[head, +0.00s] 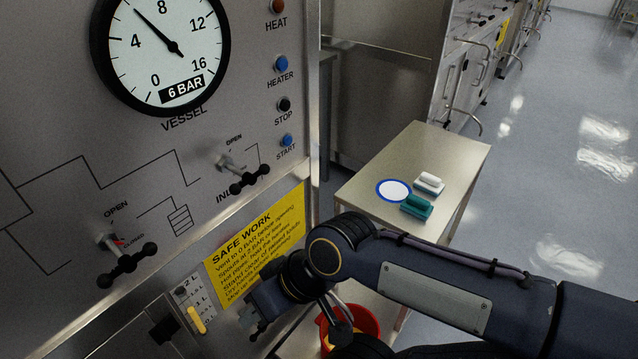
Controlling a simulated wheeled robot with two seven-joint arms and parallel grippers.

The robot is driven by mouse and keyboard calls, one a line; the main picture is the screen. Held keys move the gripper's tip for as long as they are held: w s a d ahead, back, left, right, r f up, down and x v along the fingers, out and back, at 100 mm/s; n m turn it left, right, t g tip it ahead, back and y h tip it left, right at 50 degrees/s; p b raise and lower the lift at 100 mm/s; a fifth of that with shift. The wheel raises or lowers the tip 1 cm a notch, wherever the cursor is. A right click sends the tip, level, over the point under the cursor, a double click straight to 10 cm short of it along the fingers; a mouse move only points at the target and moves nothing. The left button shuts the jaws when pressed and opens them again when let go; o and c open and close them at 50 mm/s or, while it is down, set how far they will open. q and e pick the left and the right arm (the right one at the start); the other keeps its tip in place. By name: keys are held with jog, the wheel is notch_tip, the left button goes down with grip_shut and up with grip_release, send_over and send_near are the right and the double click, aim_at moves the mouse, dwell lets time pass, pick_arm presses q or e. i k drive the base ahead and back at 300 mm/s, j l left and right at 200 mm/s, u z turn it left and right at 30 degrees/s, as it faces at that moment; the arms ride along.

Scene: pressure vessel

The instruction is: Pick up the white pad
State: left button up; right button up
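The white pad (429,183) lies on the small metal side table (440,150), near its right edge. It has a white top and a thin blue-green edge underneath. A teal pad (416,206) lies just in front of it, and a white disc with a blue rim (393,190) lies to its left. My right gripper (252,322) is low beside the vessel panel, well to the left of the table and away from the pad. Its fingers are small and partly hidden, so I cannot tell whether they are open. My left gripper is not in view.
The vessel panel (60,165) with gauge (163,47), buttons and two valve handles fills the left. A yellow sign (256,243) hangs on it. A red container (362,325) stands below my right arm, which crosses in front of the table. Open floor lies right.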

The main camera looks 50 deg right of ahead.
aim_at(429, 185)
jog(key=z, duration=2.6)
jog(key=l+u, duration=0.1)
jog(key=l, duration=1)
jog(key=i+l, duration=0.15)
jog(key=l, duration=0.2)
jog(key=i+l+u, duration=0.1)
jog(key=l, duration=0.25)
jog(key=i+l+u, duration=0.1)
jog(key=i+l, duration=0.25)
jog(key=l, duration=0.35)
jog(key=i+u, duration=0.25)
jog(key=i, duration=0.7)
jog(key=i+j, duration=0.2)
